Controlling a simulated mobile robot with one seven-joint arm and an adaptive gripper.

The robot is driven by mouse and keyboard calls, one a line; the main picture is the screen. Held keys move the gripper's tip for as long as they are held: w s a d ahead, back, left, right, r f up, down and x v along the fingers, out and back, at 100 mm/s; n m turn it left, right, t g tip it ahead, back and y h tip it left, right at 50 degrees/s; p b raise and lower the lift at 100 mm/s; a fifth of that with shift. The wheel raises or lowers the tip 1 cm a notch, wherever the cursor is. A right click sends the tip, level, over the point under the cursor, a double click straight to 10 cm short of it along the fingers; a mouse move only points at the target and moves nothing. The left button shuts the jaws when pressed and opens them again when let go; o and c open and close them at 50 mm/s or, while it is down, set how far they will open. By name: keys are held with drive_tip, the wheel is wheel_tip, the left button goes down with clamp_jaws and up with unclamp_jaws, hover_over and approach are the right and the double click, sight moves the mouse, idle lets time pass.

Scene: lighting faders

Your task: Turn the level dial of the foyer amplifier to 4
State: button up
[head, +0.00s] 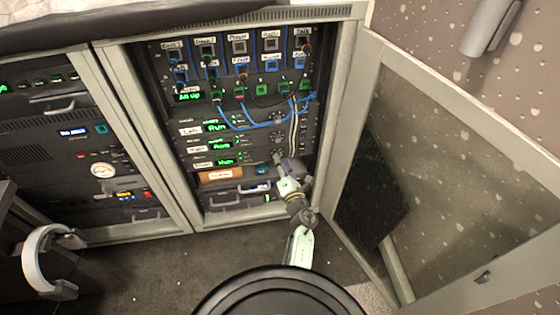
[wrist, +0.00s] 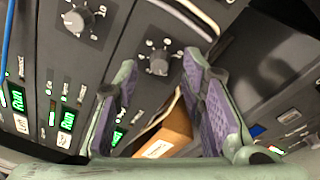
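The foyer amplifier (head: 249,161) appears to be the lowest of three similar amplifiers in the open middle rack; its small label is hard to read. Its dark round level dial (wrist: 158,63) shows in the wrist view, with white scale marks around it. I cannot read its setting for sure. My gripper (wrist: 160,70) is open and empty, its purple-padded fingers appearing on either side of the dial. I see no contact with it. In the head view my gripper (head: 284,169) is at the rack's lower right and partly hides that dial's area.
Another amplifier's dial (wrist: 75,20) is at upper left in the wrist view. A brown box (head: 221,175) lies just below the amplifiers. Blue cables (head: 245,125) hang above. The rack's glazed door (head: 440,170) stands open at right.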

drive_tip(key=shift+w+a, duration=0.2)
drive_tip(key=shift+w, duration=0.45)
drive_tip(key=shift+c, duration=0.6)
clamp_jaws()
